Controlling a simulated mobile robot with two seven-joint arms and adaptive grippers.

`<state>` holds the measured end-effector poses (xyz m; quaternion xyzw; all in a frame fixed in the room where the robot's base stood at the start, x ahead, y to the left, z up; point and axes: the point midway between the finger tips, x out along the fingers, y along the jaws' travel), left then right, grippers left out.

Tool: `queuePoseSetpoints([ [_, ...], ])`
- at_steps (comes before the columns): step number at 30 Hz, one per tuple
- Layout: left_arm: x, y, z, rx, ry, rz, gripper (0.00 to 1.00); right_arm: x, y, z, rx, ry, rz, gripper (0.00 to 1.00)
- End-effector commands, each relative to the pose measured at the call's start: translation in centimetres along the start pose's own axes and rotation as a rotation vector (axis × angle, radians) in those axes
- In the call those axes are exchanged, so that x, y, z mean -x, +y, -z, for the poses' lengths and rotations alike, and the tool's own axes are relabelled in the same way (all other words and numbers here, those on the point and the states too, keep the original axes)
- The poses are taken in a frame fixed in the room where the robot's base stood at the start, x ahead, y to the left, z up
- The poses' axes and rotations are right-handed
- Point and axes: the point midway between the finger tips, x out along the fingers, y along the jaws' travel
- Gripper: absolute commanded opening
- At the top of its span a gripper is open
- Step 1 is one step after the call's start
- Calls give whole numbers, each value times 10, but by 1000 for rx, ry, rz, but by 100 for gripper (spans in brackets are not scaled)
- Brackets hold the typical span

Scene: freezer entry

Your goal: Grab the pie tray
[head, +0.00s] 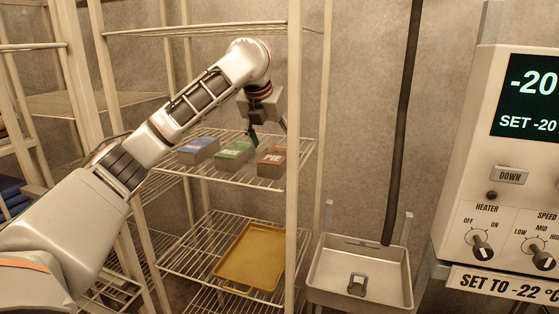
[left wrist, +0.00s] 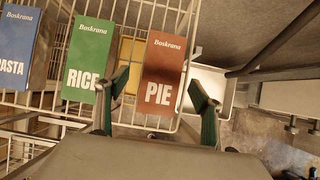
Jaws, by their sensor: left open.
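The pie tray (head: 271,162) is a small reddish-brown box marked PIE on the middle wire shelf. In the left wrist view the pie tray (left wrist: 164,70) shows its whole lettered top. My left gripper (head: 268,138) points down just above it, open and empty. In the left wrist view the fingers of my left gripper (left wrist: 158,88) stand apart, one to either side of the box's near end in the picture. I cannot tell how far above it they are. My right gripper is not in view.
A green RICE box (head: 234,150) and a blue PASTA box (head: 198,150) stand to the left of the pie tray. A shelf upright (head: 293,100) rises close on its right. Below are a yellow tray (head: 250,257) and a metal basin (head: 340,292). A control panel (head: 510,180) stands far right.

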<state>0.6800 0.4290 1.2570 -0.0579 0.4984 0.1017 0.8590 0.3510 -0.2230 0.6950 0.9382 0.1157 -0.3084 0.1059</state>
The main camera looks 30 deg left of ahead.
Motion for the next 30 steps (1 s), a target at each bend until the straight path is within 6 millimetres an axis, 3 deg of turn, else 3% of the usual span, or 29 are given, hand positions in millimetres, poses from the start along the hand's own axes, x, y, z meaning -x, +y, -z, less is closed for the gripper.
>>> queuePoseSetpoints([
  [10,-45,-4,4,2,2,1,67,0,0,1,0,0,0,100],
  [20,-51,-4,3,2,-2,1,67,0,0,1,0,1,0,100],
  [26,-51,-4,3,2,-1,1,16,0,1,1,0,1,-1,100],
  [30,-50,-4,3,3,-3,1,16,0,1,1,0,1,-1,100],
])
